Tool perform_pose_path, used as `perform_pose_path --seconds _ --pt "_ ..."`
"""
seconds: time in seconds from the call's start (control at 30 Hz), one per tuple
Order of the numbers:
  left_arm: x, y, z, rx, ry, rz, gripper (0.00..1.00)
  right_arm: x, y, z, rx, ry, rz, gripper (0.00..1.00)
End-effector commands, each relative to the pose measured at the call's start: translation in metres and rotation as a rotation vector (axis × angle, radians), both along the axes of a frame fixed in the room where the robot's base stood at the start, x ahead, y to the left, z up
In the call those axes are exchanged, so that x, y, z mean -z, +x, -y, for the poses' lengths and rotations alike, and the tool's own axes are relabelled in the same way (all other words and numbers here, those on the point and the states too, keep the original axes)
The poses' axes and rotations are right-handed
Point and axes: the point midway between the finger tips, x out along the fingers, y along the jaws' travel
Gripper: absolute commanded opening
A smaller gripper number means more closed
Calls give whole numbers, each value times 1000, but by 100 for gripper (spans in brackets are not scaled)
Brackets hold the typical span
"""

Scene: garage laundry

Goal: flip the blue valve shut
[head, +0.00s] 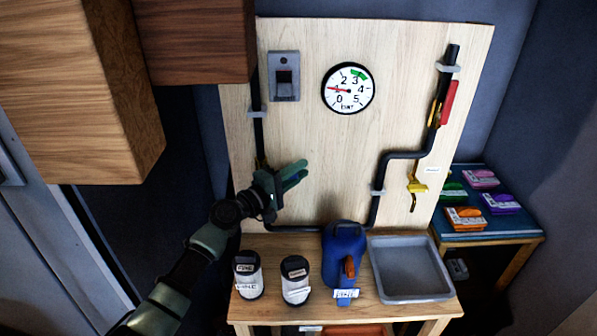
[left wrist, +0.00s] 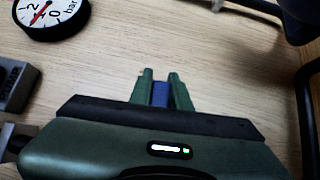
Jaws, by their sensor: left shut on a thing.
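My left gripper (head: 293,174) is at the left part of the upright wooden board, in front of the black pipe. In the left wrist view the two green fingers (left wrist: 161,88) are closed on a blue piece, the blue valve's handle (left wrist: 160,95). The gripper hides most of the valve in the head view, so its angle to the pipe cannot be told. My right gripper is not in view.
The board (head: 310,135) bears a pressure gauge (head: 348,88), a grey switch box (head: 284,76), a red handle (head: 448,102) and a yellow handle (head: 417,187). Below, a bench holds two jars (head: 248,275), a blue jug (head: 343,255) and an empty grey tray (head: 410,268). A wooden cabinet (head: 75,85) overhangs at left.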

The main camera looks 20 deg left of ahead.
Motion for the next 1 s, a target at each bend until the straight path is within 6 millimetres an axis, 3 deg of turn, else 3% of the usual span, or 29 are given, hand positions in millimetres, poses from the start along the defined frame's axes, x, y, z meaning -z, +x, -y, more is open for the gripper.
perform_pose_path --seconds 0.67,0.7,0.73,1.0 --pt "10 -1 1 3 71 -25 0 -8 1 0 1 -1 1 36" --pt "10 -1 1 3 71 -25 29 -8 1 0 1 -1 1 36" --pt "10 -1 1 3 71 -25 38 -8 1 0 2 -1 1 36" --pt "8 0 0 1 69 -21 40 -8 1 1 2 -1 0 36"
